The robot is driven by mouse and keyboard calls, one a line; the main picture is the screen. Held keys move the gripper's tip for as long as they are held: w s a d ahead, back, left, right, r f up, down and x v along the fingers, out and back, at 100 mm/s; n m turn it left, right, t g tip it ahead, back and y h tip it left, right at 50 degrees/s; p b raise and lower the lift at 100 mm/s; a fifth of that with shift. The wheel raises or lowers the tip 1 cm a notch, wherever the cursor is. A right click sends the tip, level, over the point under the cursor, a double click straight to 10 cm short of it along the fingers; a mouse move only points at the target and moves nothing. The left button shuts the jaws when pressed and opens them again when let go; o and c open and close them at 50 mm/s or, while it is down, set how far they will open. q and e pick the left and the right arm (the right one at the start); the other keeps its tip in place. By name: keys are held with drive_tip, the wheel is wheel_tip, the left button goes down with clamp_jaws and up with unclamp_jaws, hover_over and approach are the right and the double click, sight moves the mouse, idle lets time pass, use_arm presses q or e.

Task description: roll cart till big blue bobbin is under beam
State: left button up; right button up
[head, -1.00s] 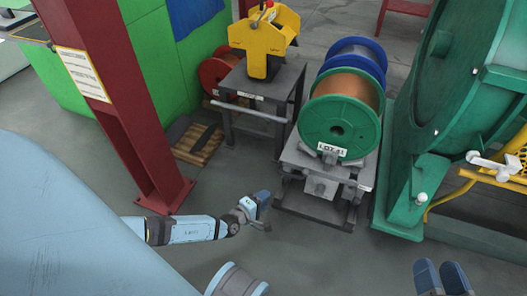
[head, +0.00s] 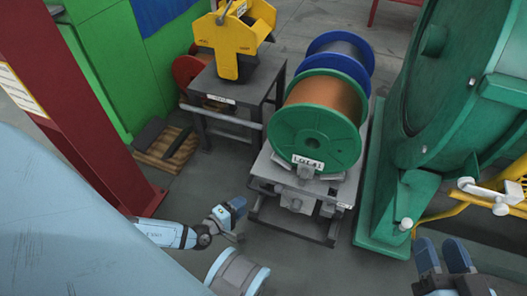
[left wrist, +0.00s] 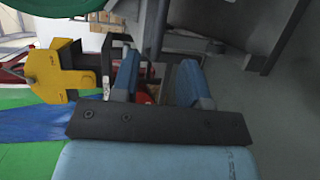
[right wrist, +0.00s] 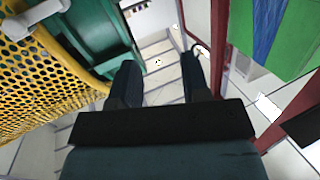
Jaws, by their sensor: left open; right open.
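The grey cart (head: 270,170) stands left of the green machine. It carries a green-flanged bobbin (head: 313,122) of copper-coloured wire in front and the big blue bobbin (head: 352,50) behind it. The blue bobbin is partly hidden by the green one. I cannot pick out an overhead beam in these views. My left gripper (head: 232,212) is open and empty, low at the cart's front-left corner; its spread fingers show in the left wrist view (left wrist: 157,80). My right gripper (head: 443,255) is open and empty at lower right, apart from the cart; its fingers also show in the right wrist view (right wrist: 158,82).
A yellow device (head: 235,38) sits on a grey table (head: 213,97) beside the cart. A red column (head: 70,110) stands at left, a wooden pallet (head: 165,148) behind it. The green machine (head: 375,215) closes the cart's right side.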

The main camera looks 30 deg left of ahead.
sight(262, 190)
use_arm(q)
drive_tip(key=shift+b+x, duration=1.85)
drive_tip(key=shift+x, duration=3.5)
use_arm(e)
drive_tip(key=shift+w+d+r+n+t+y, duration=0.25)
drive_tip(key=shift+w+d+r+n+t, duration=0.1)
drive_tip(key=shift+w+n, duration=0.35)
drive_tip(key=shift+w+d+r+n+t+y, duration=0.3)
drive_tip(key=shift+w+n, duration=0.2)
drive_tip(key=shift+n, duration=0.4)
use_arm(q)
drive_tip(key=c, duration=0.6)
drive_tip(key=shift+d, duration=0.1)
clamp_jaws()
use_arm(e)
drive_tip(key=shift+w+f+h, duration=0.1)
drive_tip(key=shift+f+h, duration=0.15)
